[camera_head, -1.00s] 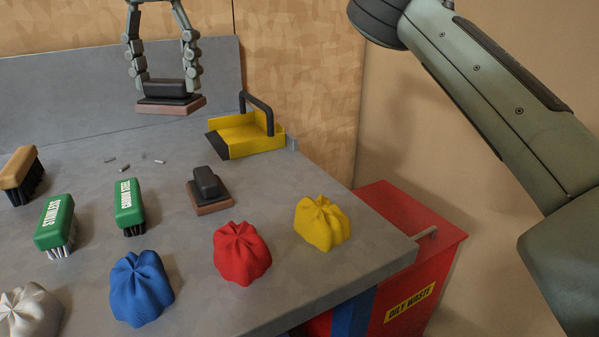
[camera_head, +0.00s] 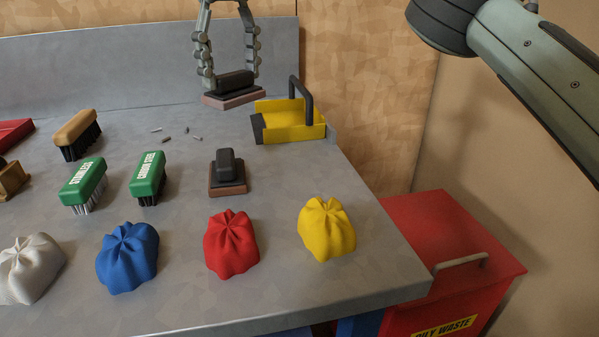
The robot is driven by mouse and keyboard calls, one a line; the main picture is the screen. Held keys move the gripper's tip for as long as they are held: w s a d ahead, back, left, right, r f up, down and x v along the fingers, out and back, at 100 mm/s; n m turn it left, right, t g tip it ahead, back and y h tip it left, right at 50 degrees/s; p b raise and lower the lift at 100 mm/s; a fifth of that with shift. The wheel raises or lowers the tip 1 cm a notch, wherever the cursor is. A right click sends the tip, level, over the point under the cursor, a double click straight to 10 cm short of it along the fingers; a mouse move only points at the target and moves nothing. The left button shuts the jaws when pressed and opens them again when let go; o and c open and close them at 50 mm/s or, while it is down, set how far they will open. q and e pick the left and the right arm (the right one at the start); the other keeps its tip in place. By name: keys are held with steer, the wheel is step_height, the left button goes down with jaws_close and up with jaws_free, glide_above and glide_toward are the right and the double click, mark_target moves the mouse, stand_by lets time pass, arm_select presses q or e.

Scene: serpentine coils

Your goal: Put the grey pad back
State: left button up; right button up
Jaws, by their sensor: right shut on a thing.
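My right gripper (camera_head: 230,76) is shut on the black handle of a block-shaped pad (camera_head: 232,97) with a reddish-brown underside. It holds this pad near the back of the bench, left of the yellow holder; whether the pad touches the bench is unclear. A similar pad (camera_head: 227,178), with a dark grip and brown base, rests on the bench behind the red cloth. Neither underside looks clearly grey. My left gripper is not in view.
A yellow holder (camera_head: 292,122) with a black handle stands at the bench's back right. Green brushes (camera_head: 84,184) and (camera_head: 149,177), a tan brush (camera_head: 76,132) and bunched cloths, including red (camera_head: 231,244) and yellow (camera_head: 327,229), occupy the bench (camera_head: 300,285). A red waste bin (camera_head: 440,225) stands right.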

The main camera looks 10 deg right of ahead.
mark_target(248, 90)
steer(key=shift+a+f+n, duration=0.1)
steer(key=shift+a+n, duration=0.1)
steer(key=shift+n, duration=0.3)
steer(key=shift+d+f, duration=0.15)
steer(key=shift+f, duration=0.05)
steer(key=shift+s+d+f+n+b, duration=0.15)
steer(key=shift+s+d+f+b, duration=0.2)
steer(key=shift+d+f, duration=0.25)
steer(key=shift+s+d+f+n+b, duration=0.2)
steer(key=shift+s+d+f, duration=0.15)
steer(key=shift+d, duration=0.3)
steer(key=s+d+f, duration=0.1)
steer(key=d, duration=0.1)
steer(key=s+d+f, duration=0.3)
steer(key=d, duration=0.2)
steer(key=shift+s+f, duration=0.3)
steer(key=shift+f, duration=0.05)
step_height(248, 90, down, 4)
steer(key=shift+r, duration=0.15)
steer(key=shift+f, duration=0.2)
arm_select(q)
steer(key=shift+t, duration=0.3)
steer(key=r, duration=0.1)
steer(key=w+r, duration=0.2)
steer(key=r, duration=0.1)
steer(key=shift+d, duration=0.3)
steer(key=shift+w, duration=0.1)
arm_select(e)
steer(key=shift+f, duration=0.15)
